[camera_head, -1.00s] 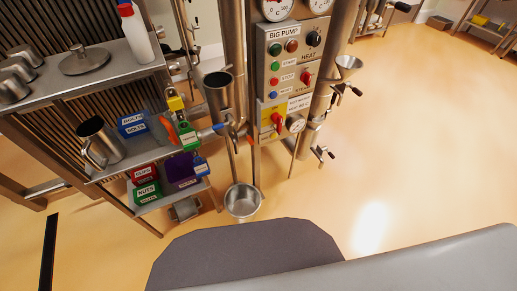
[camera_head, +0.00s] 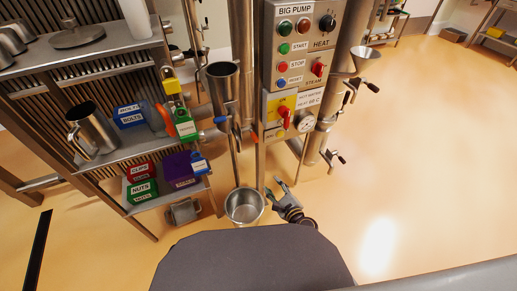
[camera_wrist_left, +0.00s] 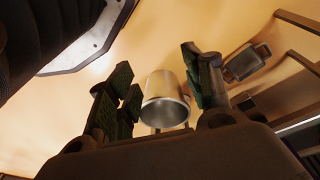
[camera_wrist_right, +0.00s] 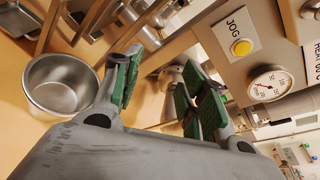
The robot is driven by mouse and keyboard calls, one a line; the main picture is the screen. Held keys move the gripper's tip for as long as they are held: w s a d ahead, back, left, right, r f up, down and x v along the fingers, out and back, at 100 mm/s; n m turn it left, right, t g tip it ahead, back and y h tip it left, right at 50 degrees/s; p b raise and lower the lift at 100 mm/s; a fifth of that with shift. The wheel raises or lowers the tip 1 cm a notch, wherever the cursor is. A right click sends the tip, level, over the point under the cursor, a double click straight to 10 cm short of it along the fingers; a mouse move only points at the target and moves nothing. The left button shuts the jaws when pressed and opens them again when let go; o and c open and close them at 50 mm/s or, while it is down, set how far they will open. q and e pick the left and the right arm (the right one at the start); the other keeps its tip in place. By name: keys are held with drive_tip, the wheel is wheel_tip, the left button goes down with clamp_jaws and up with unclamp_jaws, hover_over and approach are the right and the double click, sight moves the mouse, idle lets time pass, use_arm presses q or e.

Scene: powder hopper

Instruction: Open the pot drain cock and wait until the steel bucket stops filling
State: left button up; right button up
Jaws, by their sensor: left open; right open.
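The steel bucket (camera_head: 244,206) stands upright on the floor below the steel pipework; its visible inside looks empty. A steel funnel-shaped vessel (camera_head: 222,88) is above it, with a blue handle (camera_head: 220,120) and a red handle (camera_head: 253,137) beneath; I cannot tell which is the pot drain cock. My right gripper (camera_head: 288,190) is open and empty, right of the bucket, pointing up. The right wrist view shows the bucket (camera_wrist_right: 62,84) left of its fingers. My left gripper (camera_wrist_left: 160,78) is open; the bucket (camera_wrist_left: 165,100) shows between its fingers, apart from them.
A control panel (camera_head: 299,60) with buttons, red knobs and a gauge (camera_head: 305,122) stands above my right gripper. Shelves (camera_head: 110,68) with a jug (camera_head: 93,130) and labelled bins are at the left. The floor (camera_head: 430,160) at the right is clear.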

sight(257, 141)
use_arm(q)
drive_tip(key=r+b, duration=0.1)
drive_tip(key=r, duration=0.1)
drive_tip(key=r+b, duration=0.1)
drive_tip(key=r, duration=0.1)
drive_tip(key=r+b, duration=0.1)
drive_tip(key=r, duration=0.1)
drive_tip(key=shift+w+d, duration=0.35)
drive_tip(key=shift+d, duration=0.05)
use_arm(e)
wheel_tip(257, 141, up, 11)
drive_tip(key=w+a+m+t, duration=0.1)
drive_tip(key=m+t, duration=0.1)
drive_tip(key=m, duration=0.5)
drive_tip(key=shift+w+f+t+y, duration=0.15)
drive_tip(key=shift+w+t+y, duration=0.15)
drive_tip(key=shift+w+t, duration=0.1)
use_arm(q)
drive_tip(key=shift+f, duration=0.1)
use_arm(e)
drive_tip(key=shift+w, duration=0.1)
